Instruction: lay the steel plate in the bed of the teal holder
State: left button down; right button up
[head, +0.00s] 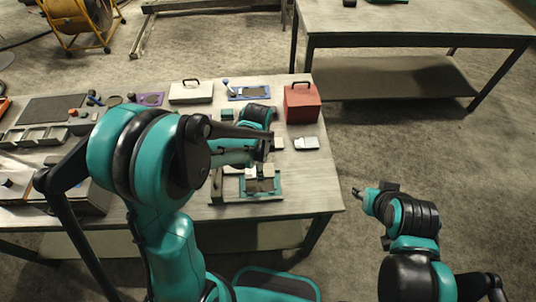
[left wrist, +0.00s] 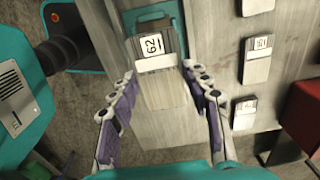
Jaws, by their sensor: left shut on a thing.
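My left gripper (left wrist: 158,72) is shut on the steel plate (left wrist: 163,92), a grey piece with a white numbered label, gripped at its sides by the fingertips. The teal holder (left wrist: 183,22) shows just beyond the plate, partly covered by it. In the head view the teal holder (head: 240,198) lies near the front edge of the table. My left gripper (head: 266,155) is above its back side there, with the fingers partly hidden. I cannot tell whether the plate touches the bed. My right gripper (head: 359,194) is off the table at the right; its fingers are too small to read.
A red box (head: 301,103) stands at the table's back right, with a small labelled block (head: 306,143) before it. A white case (head: 191,92), a blue tray (head: 248,92) and a purple tray (head: 150,98) stand along the back.

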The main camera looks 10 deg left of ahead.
aim_at(260, 185)
pick_arm(q)
jog(key=shift+s+a+f+b, duration=0.1)
jog(key=shift+a+f+b, duration=0.05)
jog(key=shift+f+b, duration=1.05)
jog(key=shift+f, duration=0.35)
notch_tip(260, 185, down, 3)
jog(key=shift+f+b, duration=0.15)
jog(key=shift+b, duration=1)
jog(key=shift+f+b, duration=1)
jog(key=shift+f, duration=0.05)
jog(key=shift+f+b, duration=0.15)
jog(key=shift+b, duration=0.2)
jog(key=shift+c, duration=0.9)
grip_release()
